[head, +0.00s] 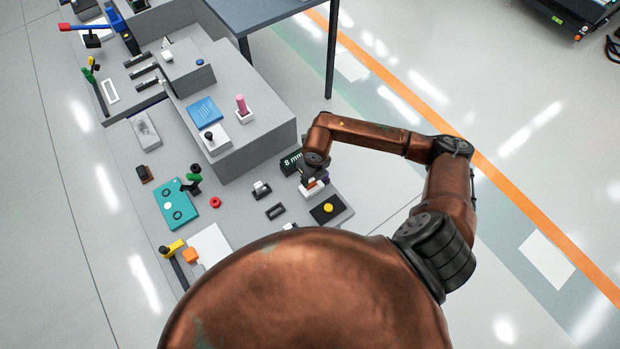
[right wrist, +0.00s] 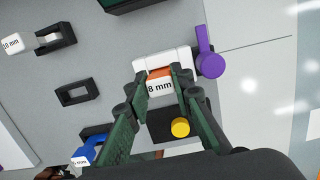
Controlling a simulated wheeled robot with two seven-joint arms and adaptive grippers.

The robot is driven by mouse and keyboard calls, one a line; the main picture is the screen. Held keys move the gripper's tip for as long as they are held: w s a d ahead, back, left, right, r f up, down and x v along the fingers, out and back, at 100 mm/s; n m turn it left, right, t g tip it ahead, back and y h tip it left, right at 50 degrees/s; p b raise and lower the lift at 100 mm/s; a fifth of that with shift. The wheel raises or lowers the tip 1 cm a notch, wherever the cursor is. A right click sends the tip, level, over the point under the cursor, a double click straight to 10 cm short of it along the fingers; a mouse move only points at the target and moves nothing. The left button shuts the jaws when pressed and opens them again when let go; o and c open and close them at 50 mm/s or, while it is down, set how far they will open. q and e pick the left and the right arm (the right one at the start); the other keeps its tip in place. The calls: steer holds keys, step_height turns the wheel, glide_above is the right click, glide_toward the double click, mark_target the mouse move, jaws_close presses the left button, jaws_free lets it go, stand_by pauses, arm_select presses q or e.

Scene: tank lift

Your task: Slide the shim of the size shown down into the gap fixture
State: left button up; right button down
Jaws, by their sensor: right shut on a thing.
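My right gripper (head: 312,180) is shut on the orange shim (right wrist: 160,73), whose white tag (right wrist: 159,87) reads "8 mm". The shim is at the white gap fixture (right wrist: 178,60), which has a purple lever (right wrist: 208,62) on its right side. The fixture also shows under the gripper in the head view (head: 316,188). I cannot tell how deep the shim sits in the gap. A dark display (head: 291,163) reads "8 mm". A white shim tagged "10 mm" (right wrist: 12,44) and a blue shim (right wrist: 94,140) stand in black holders. My left gripper is not in view.
An empty black holder (right wrist: 77,93) stands between the other two. A black pad with a yellow button (head: 328,208) is in front of the fixture. A raised grey block (head: 250,140) stands behind. A teal plate (head: 175,205) and a red ring (head: 215,202) lie left.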

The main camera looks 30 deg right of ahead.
steer(key=shift+f+b, duration=0.4)
steer(key=shift+f, duration=0.2)
stand_by(0.3)
steer(key=c, duration=1.6)
jaws_free()
steer(key=shift+o, duration=0.5)
steer(key=o, duration=0.4)
steer(key=shift+c, duration=0.2)
steer(key=shift+r, duration=0.1)
steer(key=shift+r+p, duration=2.4)
steer(key=shift+r, duration=1.55)
